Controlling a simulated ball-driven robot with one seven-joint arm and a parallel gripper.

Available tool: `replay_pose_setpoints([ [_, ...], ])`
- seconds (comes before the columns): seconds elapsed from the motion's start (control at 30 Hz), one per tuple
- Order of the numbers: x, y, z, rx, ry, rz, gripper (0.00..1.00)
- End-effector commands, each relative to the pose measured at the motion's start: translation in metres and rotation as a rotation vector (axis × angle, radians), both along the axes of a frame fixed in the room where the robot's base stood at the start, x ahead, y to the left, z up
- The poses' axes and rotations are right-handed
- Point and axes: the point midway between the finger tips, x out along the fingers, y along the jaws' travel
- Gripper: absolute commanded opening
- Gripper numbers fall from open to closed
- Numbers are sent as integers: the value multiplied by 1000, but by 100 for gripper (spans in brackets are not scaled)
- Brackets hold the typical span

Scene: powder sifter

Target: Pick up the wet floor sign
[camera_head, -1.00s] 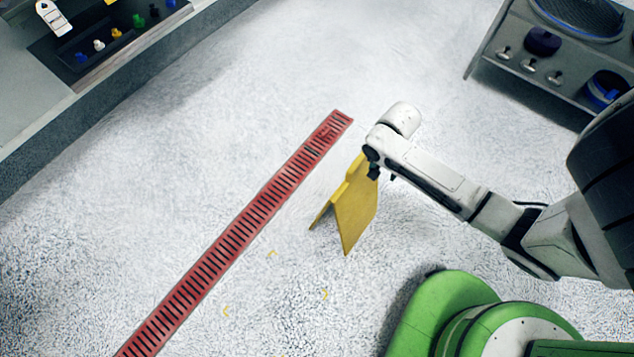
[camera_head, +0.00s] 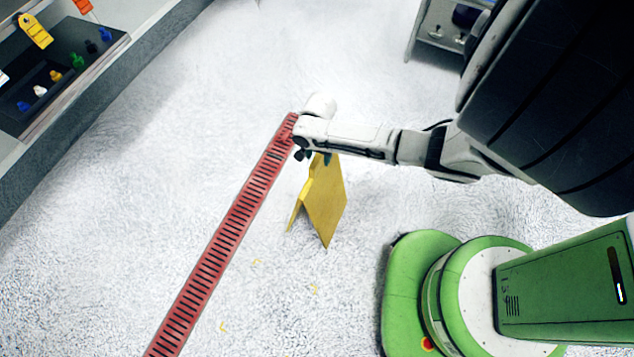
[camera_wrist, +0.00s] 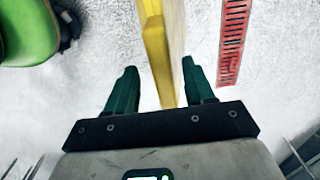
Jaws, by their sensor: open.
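The wet floor sign (camera_head: 326,202) is a yellow folded A-frame standing upright on the pale speckled floor, right of the red floor grate. My gripper (camera_head: 314,157) is at the top of the sign in the head view, where my arm partly hides the sign's top edge. In the wrist view, the green fingers of my gripper (camera_wrist: 158,82) are spread apart. The sign's yellow upper edge (camera_wrist: 158,55) runs between them, with visible gaps on both sides.
A red slotted grate (camera_head: 222,238) runs diagonally across the floor. A grey bench with a tray of coloured knobs (camera_head: 62,72) is at the upper left. A grey unit with knobs (camera_head: 436,32) is at the top. Small yellow marks (camera_head: 314,289) lie on the open floor.

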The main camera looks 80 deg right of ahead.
Motion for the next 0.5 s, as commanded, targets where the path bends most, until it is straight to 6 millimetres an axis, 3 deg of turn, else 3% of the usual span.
replay_pose_setpoints([
  [0.2,3,0,-32,-1,2,2,53],
  [0.5,3,-1,-40,-1,0,1,53],
])
